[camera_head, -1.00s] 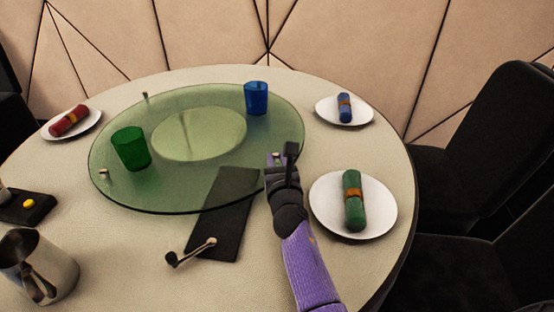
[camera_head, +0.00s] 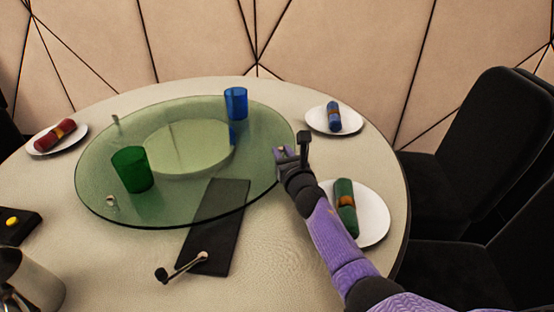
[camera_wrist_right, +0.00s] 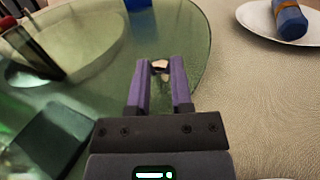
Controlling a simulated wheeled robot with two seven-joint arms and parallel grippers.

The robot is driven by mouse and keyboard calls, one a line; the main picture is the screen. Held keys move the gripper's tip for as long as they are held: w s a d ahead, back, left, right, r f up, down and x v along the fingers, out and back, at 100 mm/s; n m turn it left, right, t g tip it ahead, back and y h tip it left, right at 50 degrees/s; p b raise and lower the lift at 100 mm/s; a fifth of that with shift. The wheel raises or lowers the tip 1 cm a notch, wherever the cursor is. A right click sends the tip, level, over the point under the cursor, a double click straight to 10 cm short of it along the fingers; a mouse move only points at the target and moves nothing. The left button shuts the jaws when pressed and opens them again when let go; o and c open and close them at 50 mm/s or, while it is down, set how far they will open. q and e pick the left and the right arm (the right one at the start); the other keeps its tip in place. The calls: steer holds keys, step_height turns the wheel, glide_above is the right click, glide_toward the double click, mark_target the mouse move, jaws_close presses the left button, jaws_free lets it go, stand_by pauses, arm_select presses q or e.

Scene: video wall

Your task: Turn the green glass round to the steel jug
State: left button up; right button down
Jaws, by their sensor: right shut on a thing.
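The green glass (camera_head: 131,170) stands upright on the left part of the round glass turntable (camera_head: 110,160). The steel jug (camera_head: 42,282) is on the table at the lower left corner, partly cut off by the picture edge. My right gripper (camera_head: 288,151) is at the turntable's right rim. It is shut on a small rim knob (camera_wrist_right: 160,66), which shows between the fingertips in the right wrist view. Similar knobs show at the far left (camera_head: 115,119) and near left (camera_head: 111,203) of the rim. My left gripper is not in view.
A blue glass (camera_head: 236,103) stands on the turntable's far side. Plates with red (camera_head: 55,136), blue (camera_head: 333,117) and green (camera_head: 345,193) rolled napkins lie around it. A dark slab (camera_head: 205,258) and a crank-like handle (camera_head: 183,267) lie in front. Black chairs stand right.

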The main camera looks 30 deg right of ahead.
steer(key=c, duration=0.6)
jaws_free()
steer(key=shift+s+d, duration=0.1)
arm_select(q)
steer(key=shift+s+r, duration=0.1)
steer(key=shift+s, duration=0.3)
arm_select(e)
steer(key=shift+o, duration=0.4)
steer(key=shift+s, duration=0.1)
steer(key=p+v, duration=0.3)
steer(key=v, duration=0.5)
steer(key=shift+s+a, duration=0.2)
steer(key=shift+s, duration=0.2)
steer(key=shift+s+a, duration=0.1)
steer(key=shift+s, duration=0.35)
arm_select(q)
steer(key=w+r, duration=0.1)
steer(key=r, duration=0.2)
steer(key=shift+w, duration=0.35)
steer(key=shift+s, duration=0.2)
